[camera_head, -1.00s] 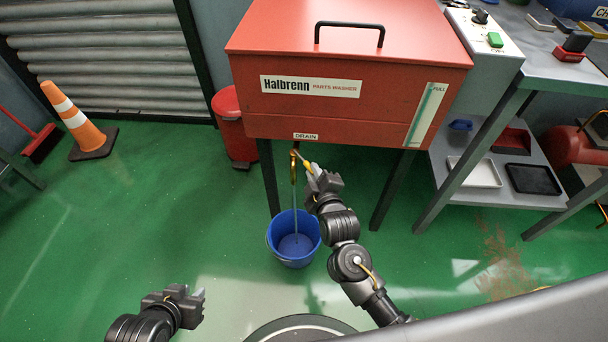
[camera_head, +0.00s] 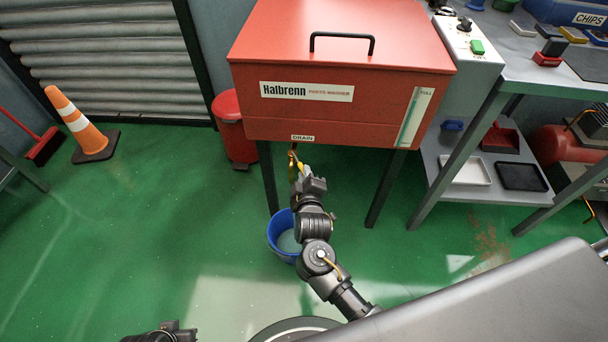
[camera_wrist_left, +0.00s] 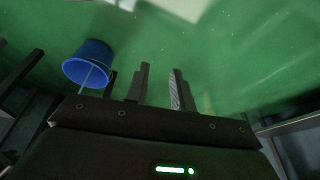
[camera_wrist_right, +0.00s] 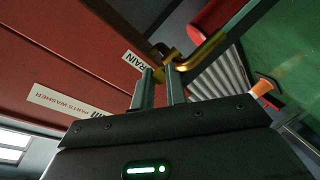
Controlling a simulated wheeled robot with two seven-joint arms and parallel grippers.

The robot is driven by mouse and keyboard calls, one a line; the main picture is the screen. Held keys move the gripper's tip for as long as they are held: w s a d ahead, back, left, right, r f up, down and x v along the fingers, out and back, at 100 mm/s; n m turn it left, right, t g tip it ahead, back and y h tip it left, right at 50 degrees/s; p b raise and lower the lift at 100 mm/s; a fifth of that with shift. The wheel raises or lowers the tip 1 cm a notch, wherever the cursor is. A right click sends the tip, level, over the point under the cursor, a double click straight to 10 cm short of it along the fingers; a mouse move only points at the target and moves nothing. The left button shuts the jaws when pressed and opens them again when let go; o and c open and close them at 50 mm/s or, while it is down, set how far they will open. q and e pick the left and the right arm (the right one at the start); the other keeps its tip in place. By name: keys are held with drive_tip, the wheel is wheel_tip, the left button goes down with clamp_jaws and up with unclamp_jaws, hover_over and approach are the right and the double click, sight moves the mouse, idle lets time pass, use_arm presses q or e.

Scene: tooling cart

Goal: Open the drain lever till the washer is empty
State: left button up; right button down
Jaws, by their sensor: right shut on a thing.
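The red parts washer (camera_head: 340,90) stands on dark legs, with a DRAIN label at its lower front edge. Its level gauge (camera_head: 415,116) is a pale teal strip marked FULL at the top; I cannot read the level surely. The brass drain pipe (camera_wrist_right: 213,52) shows under the washer in the right wrist view. My right gripper (camera_wrist_right: 160,82) is shut on the drain lever (camera_head: 298,166), which its fingers mostly hide. The blue bucket (camera_head: 275,243) stands below with greyish liquid in it; a thin pale stream shows at it in the left wrist view. My left gripper (camera_wrist_left: 160,82) is open and empty.
A red bin (camera_head: 233,130) stands behind the washer's left leg. An orange cone (camera_head: 78,125) and a red broom (camera_head: 45,148) are at the left. A grey bench (camera_head: 530,75) with a lower shelf of trays is at the right.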

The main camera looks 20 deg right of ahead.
drive_tip(key=c, duration=1.4)
unclamp_jaws()
